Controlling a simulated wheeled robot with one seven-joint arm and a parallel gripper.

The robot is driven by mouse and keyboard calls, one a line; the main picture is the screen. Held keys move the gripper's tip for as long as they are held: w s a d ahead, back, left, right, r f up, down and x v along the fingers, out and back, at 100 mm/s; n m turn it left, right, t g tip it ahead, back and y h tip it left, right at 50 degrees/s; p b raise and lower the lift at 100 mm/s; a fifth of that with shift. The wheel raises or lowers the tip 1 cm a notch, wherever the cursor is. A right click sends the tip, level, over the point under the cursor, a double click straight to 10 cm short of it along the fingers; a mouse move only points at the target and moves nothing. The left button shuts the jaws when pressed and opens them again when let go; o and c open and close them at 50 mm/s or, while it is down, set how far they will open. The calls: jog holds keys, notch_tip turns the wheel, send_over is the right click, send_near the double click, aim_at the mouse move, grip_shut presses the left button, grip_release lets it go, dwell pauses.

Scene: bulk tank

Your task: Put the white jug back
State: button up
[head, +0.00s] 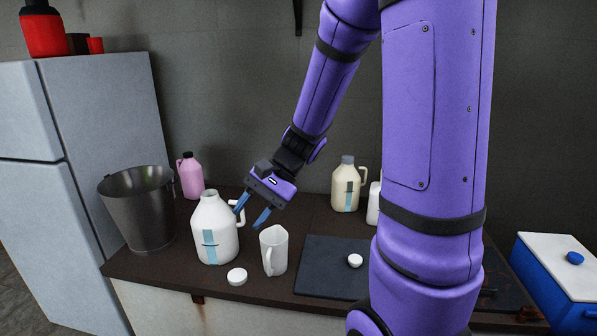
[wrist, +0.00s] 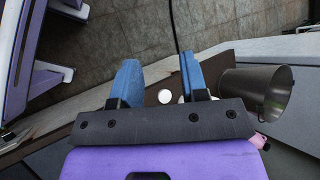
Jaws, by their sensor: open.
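The white jug (head: 212,245) stands upright on the dark counter, with a pale blue strip on its front, an uncapped mouth and a handle on its right. My gripper (head: 248,217) is open, fingers pointing down, just right of the jug at its handle. One blue finger overlaps the handle in the picture; I cannot tell whether they touch. In the wrist view my gripper (wrist: 160,60) has nothing visible clamped between its fingers. A white cap (head: 237,277) lies in front of the jug. A whitish bit of something is mostly hidden behind the right finger there.
A white pitcher (head: 274,252) stands close right of the jug. A metal bucket (head: 140,215) is at left, a pink jug (head: 191,176) behind. A cream jug (head: 345,190) and a partly hidden white container (head: 373,204) stand farther right. A dark mat (head: 325,282) bears a white lid (head: 355,261).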

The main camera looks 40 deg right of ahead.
jog(key=s+r+n+t+h, duration=0.4)
jog(key=s+r+n+h, duration=0.5)
jog(key=s+r, duration=0.4)
jog(key=shift+s+r+n, duration=0.35)
jog(key=shift+s+n, duration=0.1)
jog(key=shift+n, duration=0.25)
